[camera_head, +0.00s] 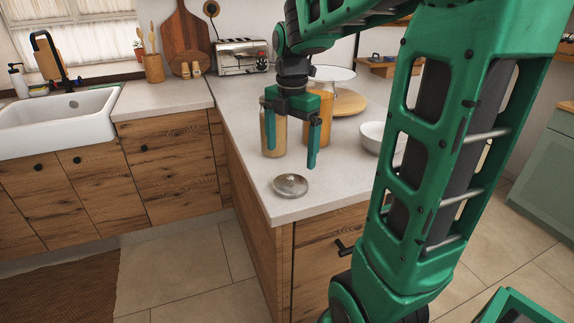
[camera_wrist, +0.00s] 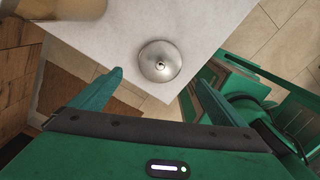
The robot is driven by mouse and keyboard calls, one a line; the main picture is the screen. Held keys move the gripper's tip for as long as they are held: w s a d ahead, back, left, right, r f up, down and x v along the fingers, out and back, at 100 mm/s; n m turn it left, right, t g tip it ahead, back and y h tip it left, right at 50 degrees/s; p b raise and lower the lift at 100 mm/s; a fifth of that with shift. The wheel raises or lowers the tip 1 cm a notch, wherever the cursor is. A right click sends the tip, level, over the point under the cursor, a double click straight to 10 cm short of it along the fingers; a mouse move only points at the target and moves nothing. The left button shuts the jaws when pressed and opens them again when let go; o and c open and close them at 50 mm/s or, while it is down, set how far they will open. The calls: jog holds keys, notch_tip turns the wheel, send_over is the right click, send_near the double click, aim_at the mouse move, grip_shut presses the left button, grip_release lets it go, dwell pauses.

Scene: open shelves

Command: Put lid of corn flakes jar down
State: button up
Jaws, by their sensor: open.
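The round metal lid (camera_head: 290,185) with a small knob lies flat on the white counter near its front corner. In the wrist view the lid (camera_wrist: 160,61) sits ahead of the fingertips with its knob facing the camera. My gripper (camera_head: 292,157) is open and empty above the counter, behind the lid in the head view and apart from it. The glass jar (camera_head: 274,133) stands upright on the counter beside the left finger, which covers part of it. A jar edge also shows at the top left of the wrist view (camera_wrist: 70,8).
An orange-brown container (camera_head: 318,131) stands right behind my gripper. A white bowl (camera_head: 376,137) is to the right, and a round wooden board (camera_head: 348,102) lies behind. A toaster (camera_head: 243,57) stands at the back. The counter's front edge is close to the lid.

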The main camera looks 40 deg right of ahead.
jog(key=s+f+m, duration=0.3)
jog(key=s+m, duration=0.7)
jog(key=m, duration=0.3)
jog(key=s+f+m, duration=0.3)
jog(key=s+m, duration=0.7)
jog(key=m, duration=0.3)
jog(key=shift+s+a+f+m, duration=0.2)
jog(key=shift+s+f+m, duration=0.1)
jog(key=shift+s, duration=0.05)
jog(key=shift+w+f, duration=0.25)
jog(key=shift+w, duration=0.35)
